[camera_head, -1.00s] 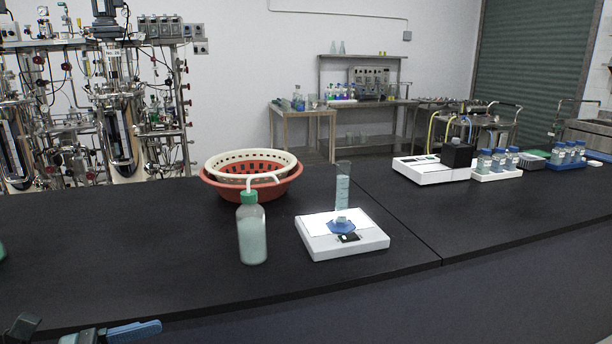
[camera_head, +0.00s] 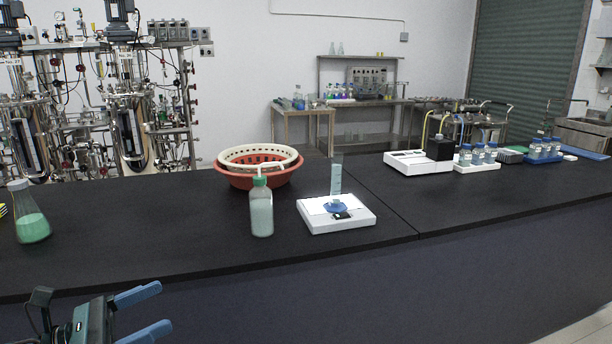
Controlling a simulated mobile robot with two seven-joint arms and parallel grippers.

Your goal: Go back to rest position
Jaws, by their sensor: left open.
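My left gripper (camera_head: 146,313) is at the bottom left, in front of the bench's front edge. Its two blue fingers are spread apart with nothing between them. My right gripper is not in the picture. On the black bench (camera_head: 130,240) stand a wash bottle (camera_head: 262,212) with a green cap, a white balance (camera_head: 345,222) with a blue dish (camera_head: 334,207) on it, and a graduated cylinder (camera_head: 336,178) behind the balance. The gripper is apart from all of them.
A flask of green liquid (camera_head: 33,228) stands at the bench's left end. Red and white baskets (camera_head: 240,180) are nested behind the wash bottle. Another white device (camera_head: 415,165) and bottle racks (camera_head: 477,165) stand to the right. The front of the bench is mostly clear.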

